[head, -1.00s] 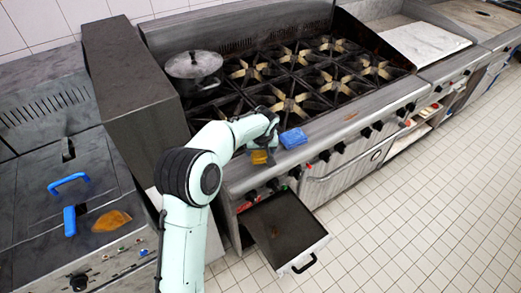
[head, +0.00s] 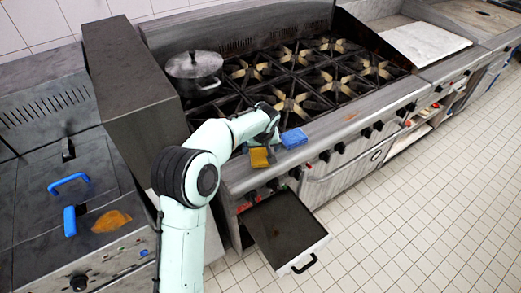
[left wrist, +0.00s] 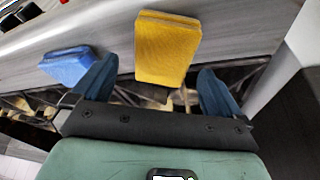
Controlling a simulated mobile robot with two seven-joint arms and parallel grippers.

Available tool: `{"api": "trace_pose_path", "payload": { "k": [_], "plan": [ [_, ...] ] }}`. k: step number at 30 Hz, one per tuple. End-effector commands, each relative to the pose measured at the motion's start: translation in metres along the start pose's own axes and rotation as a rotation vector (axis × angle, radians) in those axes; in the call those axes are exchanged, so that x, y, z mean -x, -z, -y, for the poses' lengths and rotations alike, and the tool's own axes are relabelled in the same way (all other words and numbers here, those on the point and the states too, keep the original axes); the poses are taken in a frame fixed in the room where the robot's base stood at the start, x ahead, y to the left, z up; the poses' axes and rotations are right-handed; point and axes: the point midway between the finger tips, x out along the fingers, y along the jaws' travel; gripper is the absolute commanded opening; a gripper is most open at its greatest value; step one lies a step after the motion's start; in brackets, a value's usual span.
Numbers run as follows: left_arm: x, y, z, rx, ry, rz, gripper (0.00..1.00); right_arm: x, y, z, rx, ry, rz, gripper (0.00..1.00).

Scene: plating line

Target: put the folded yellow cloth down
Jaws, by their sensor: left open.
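The folded yellow cloth (head: 260,157) lies on the metal front ledge (head: 345,122) of the range, at its left part. It shows in full in the left wrist view (left wrist: 167,45), lying on the ledge beyond the fingertips. My left gripper (head: 266,128) is open, close behind the cloth on the burner side. In the left wrist view its two blue fingers (left wrist: 153,82) stand wide apart with nothing held between them. My right gripper is not in view.
A folded blue cloth (head: 294,138) lies on the ledge just right of the yellow one. A lidded pot (head: 193,75) stands on the back left burner. An open drawer (head: 285,230) juts out below the ledge. The ledge farther right is clear.

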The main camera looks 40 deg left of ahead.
Motion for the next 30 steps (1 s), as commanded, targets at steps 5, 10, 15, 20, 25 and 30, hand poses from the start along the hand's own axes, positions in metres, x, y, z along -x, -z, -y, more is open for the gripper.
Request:
{"api": "trace_pose_path", "payload": {
  "k": [5,10,15,20,25,30],
  "plan": [
    [0.040,-0.001,0.000,-0.001,-0.003,-0.002,1.00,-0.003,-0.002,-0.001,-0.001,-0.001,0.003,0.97],
    [0.075,-0.001,0.000,-0.001,-0.002,0.000,1.00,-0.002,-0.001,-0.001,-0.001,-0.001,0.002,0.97],
    [0.097,-0.001,0.000,0.000,0.000,0.001,1.00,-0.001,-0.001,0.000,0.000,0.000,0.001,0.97],
    [0.104,-0.002,0.000,-0.001,0.001,0.002,1.00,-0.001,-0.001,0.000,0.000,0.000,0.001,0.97],
    [0.104,-0.002,0.000,-0.001,0.001,0.003,1.00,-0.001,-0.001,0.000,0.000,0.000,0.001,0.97],
    [0.104,-0.002,0.000,-0.001,0.001,0.003,1.00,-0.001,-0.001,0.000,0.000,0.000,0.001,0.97]
  ]
}}
